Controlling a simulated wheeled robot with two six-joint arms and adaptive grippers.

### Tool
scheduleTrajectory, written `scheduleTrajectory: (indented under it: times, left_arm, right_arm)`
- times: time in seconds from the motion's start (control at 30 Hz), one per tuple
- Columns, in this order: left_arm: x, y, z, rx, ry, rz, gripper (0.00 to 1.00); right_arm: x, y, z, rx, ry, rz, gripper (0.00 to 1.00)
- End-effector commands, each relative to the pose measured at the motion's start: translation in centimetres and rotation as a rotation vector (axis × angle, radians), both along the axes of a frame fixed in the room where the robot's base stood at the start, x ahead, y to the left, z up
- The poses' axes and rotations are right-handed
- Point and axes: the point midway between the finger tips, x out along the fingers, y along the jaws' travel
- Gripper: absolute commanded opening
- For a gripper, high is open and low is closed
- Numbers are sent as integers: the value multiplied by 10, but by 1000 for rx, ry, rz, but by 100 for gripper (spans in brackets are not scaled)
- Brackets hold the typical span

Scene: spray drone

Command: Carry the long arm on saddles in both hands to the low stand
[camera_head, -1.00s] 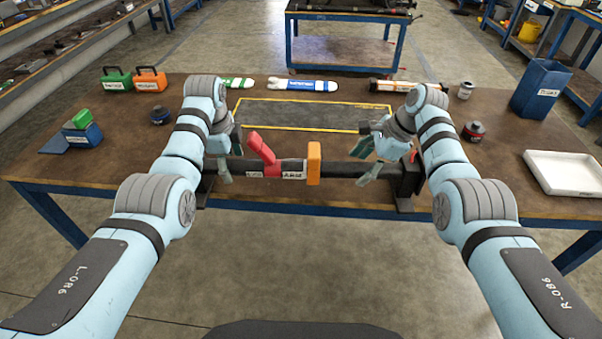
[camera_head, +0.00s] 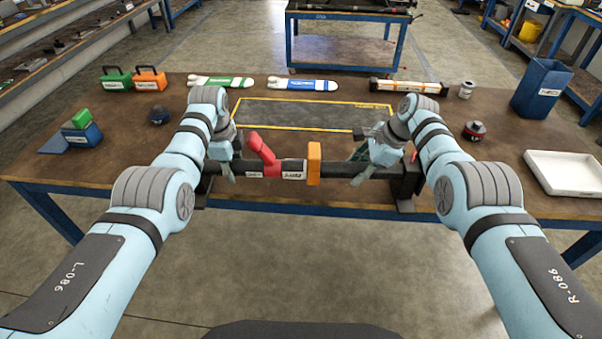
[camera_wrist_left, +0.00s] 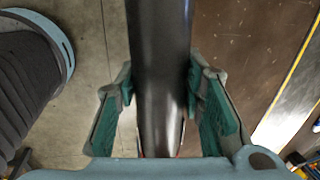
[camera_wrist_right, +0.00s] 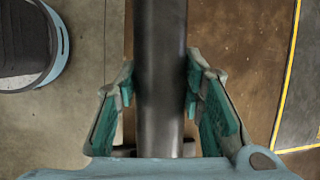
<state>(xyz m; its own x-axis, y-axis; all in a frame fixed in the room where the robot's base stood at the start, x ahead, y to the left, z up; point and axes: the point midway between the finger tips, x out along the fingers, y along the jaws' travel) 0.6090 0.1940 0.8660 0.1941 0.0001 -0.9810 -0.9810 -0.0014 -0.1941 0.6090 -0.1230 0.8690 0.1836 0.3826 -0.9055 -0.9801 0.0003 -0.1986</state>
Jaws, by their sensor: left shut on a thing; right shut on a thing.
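The long arm (camera_head: 335,171) is a dark tube with a red lever (camera_head: 263,150) and an orange collar (camera_head: 314,163). It lies level along the table's near edge, on black saddles; the right saddle (camera_head: 405,186) shows clearly, the left is mostly hidden. My left gripper (camera_head: 228,170) is shut on the tube left of the red lever. In the left wrist view its fingers (camera_wrist_left: 160,100) flank the tube (camera_wrist_left: 160,60). My right gripper (camera_head: 362,166) is shut on the tube right of the orange collar. Its fingers (camera_wrist_right: 162,95) flank the tube (camera_wrist_right: 160,50) in the right wrist view.
A yellow-bordered dark mat (camera_head: 305,114) lies behind the long arm. A white tray (camera_head: 568,172) and blue bin (camera_head: 541,90) stand right. A blue stand (camera_head: 345,42) is beyond the table.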

Motion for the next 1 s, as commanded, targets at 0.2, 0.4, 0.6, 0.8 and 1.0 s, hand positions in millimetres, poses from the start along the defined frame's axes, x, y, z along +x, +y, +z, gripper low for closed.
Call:
scheduleTrajectory:
  times: [0.2, 0.4, 0.6, 0.8, 1.0]
  left_arm:
    - [0, 0, 0, 0, -1, 0, 0]
    - [2, 0, 5, 0, -6, 0, 0]
    - [2, 0, 25, 0, -7, 1, 0]
    - [2, 1, 49, 0, -8, 2, 0]
    - [2, 1, 54, 0, -8, 2, 0]
  right_arm:
    - [-1, 0, -1, 0, 4, 2, 0]
    - [0, 0, 4, 1, 0, 1, 0]
    - [0, 0, 24, 1, -1, 2, 0]
    - [0, 1, 47, 1, -1, 2, 0]
    - [0, 0, 52, 0, 0, 3, 0]
